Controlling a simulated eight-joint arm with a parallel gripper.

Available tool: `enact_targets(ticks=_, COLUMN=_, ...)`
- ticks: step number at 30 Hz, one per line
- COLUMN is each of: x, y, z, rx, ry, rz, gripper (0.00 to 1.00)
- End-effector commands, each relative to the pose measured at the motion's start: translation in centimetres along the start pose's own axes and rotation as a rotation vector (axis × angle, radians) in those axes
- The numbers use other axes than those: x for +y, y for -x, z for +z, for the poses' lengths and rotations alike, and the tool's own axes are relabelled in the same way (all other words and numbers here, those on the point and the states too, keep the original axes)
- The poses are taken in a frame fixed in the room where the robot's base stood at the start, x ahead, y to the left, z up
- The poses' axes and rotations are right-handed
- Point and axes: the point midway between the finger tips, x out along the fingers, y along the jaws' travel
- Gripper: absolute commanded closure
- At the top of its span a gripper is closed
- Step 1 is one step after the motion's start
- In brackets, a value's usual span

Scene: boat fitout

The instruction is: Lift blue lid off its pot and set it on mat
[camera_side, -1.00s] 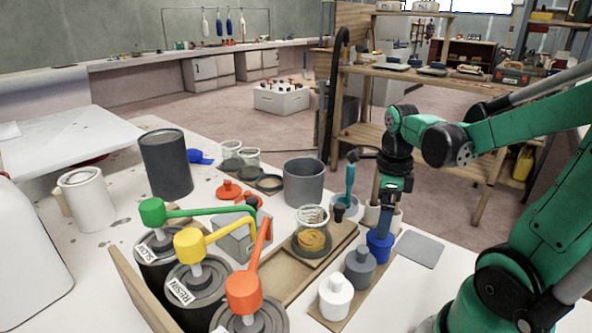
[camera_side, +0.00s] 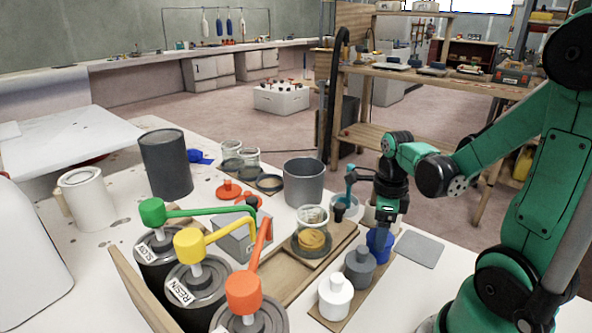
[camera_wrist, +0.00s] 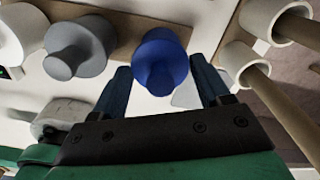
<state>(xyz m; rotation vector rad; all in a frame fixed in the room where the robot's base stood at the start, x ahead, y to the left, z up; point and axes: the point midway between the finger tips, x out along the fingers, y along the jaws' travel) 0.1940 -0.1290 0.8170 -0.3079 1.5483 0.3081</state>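The blue lid (camera_side: 379,247) with its knob stands at the far end of a row on a wooden strip, beside a grey one and a white one. Its pot is hard to tell apart beneath it. My gripper (camera_side: 383,226) points down just above the blue lid. In the wrist view the blue lid (camera_wrist: 161,62) shows between the two spread fingers of my gripper (camera_wrist: 160,76), with a gap on each side. The grey mat (camera_side: 419,249) lies flat and bare on the table, right of the blue lid.
The grey lidded pot (camera_side: 360,268) and white lidded pot (camera_side: 335,297) stand close to the blue one. A wooden tray with a glass jar (camera_side: 312,222) lies left.

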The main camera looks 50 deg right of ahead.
Motion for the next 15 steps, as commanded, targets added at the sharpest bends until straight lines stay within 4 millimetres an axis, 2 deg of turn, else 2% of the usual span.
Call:
enact_targets(ticks=1, x=0.0, y=0.0, z=0.0, rx=0.0, ry=0.0, rz=0.0, gripper=0.71)
enact_targets(ticks=2, x=0.0, y=0.0, z=0.0, rx=0.0, ry=0.0, rz=0.0, gripper=0.8)
enact_targets(ticks=15, x=-0.02, y=0.56, z=0.02, rx=0.0, ry=0.0, rz=0.0, gripper=0.8)
